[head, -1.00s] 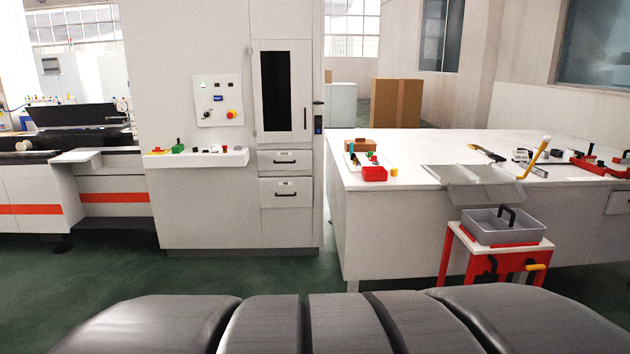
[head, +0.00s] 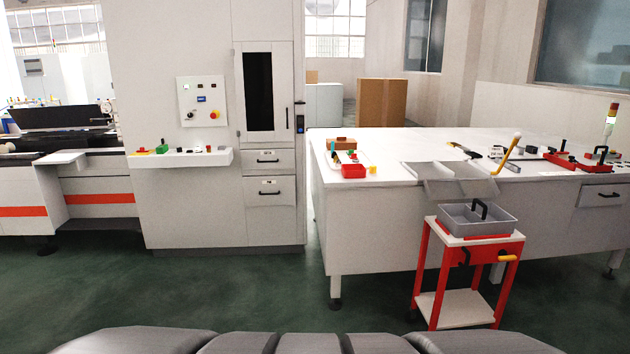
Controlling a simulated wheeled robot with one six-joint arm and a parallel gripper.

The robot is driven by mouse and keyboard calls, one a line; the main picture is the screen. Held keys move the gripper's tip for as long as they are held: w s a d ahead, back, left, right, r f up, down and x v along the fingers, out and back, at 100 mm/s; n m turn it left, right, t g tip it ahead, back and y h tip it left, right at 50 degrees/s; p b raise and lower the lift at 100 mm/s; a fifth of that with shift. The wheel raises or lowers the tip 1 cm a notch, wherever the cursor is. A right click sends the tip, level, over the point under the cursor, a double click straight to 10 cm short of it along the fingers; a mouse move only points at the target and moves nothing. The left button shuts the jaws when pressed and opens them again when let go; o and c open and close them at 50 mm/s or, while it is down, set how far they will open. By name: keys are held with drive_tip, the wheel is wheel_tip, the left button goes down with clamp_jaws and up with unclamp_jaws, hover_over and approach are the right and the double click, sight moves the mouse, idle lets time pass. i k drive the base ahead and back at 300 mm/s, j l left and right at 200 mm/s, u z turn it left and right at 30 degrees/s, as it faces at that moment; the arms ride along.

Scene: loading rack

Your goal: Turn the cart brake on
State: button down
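A small red cart (head: 425,272) with a white top and a white lower shelf stands in front of the white bench, right of centre. A grey bin (head: 478,220) with a black handle sits on its top. A lever with a yellow grip (head: 507,258) sticks out to the right on the cart's front side, below the top. A dark curved part (head: 464,256) sits on the same side, to its left. I cannot tell which part is the brake or how it is set. My gripper is not in view.
The white bench (head: 350,215) fills the right behind the cart, with a red bin (head: 353,171), trays and tools on it. A tall grey cabinet (head: 200,222) with a control panel stands left of centre. The green floor (head: 240,290) between me and the cart is clear.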

sight(502, 253)
drive_tip(key=z, duration=1.3)
